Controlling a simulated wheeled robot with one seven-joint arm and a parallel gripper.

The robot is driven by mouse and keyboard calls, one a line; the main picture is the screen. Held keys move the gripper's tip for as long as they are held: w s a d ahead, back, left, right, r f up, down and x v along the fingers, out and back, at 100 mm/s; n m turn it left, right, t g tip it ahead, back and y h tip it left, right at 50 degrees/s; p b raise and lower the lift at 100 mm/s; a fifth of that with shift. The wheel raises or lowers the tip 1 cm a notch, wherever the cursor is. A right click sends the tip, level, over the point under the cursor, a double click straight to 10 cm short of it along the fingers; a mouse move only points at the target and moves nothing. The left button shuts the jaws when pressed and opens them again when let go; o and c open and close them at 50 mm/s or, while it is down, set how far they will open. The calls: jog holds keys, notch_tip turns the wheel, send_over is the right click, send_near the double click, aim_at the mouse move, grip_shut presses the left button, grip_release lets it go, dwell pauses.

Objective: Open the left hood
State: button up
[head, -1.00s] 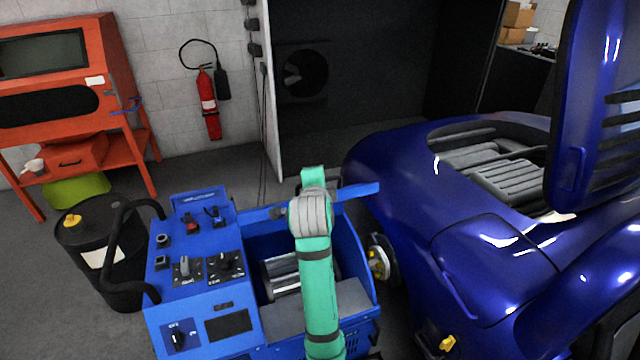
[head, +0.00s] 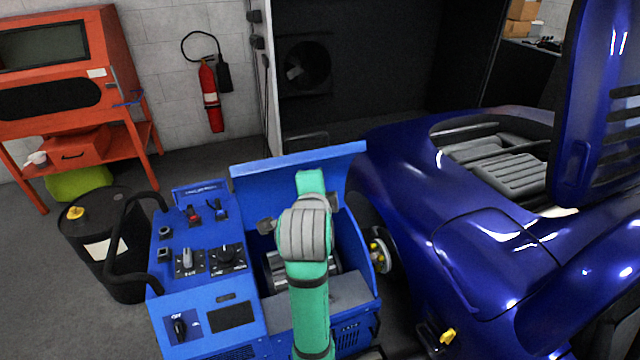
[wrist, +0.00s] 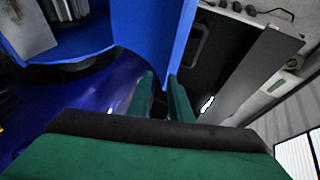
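The left hood (head: 300,162) is the blue lid of the dynamometer unit (head: 206,275). It stands raised and steeply tilted at the back of the unit, with the roller bay below uncovered. My teal arm reaches over the bay, and its wrist covers the middle of the hood in the head view. My gripper (wrist: 162,92) has its two green fingers apart, with a gap between the tips. In the wrist view the blue hood panel (wrist: 148,35) runs down to the fingertips; I cannot tell whether they touch it. The head view hides the fingers.
A blue car (head: 420,190) stands close on the right, its raised panel (head: 605,110) beyond. A black drum (head: 105,240) stands left of the unit. An orange cabinet (head: 75,75) and a fire extinguisher (head: 210,95) are at the back wall.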

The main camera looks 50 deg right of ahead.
jog(key=c, duration=0.4)
jog(key=shift+w+d+r, duration=0.15)
jog(key=shift+w+d, duration=0.05)
grip_shut()
jog(key=w+d+r+n+y, duration=0.7)
jog(key=w+d+r+n, duration=0.6)
jog(key=n, duration=0.8)
jog(key=shift+w+d+f, duration=0.35)
jog(key=shift+w+f, duration=0.05)
jog(key=shift+f, duration=1.15)
jog(key=shift+w+d+f, duration=0.35)
jog(key=shift+w+f, duration=0.1)
jog(key=shift+f, duration=1.15)
jog(key=shift+w+d+f, duration=0.35)
jog(key=shift+w+f, duration=0.05)
jog(key=shift+f, duration=1.15)
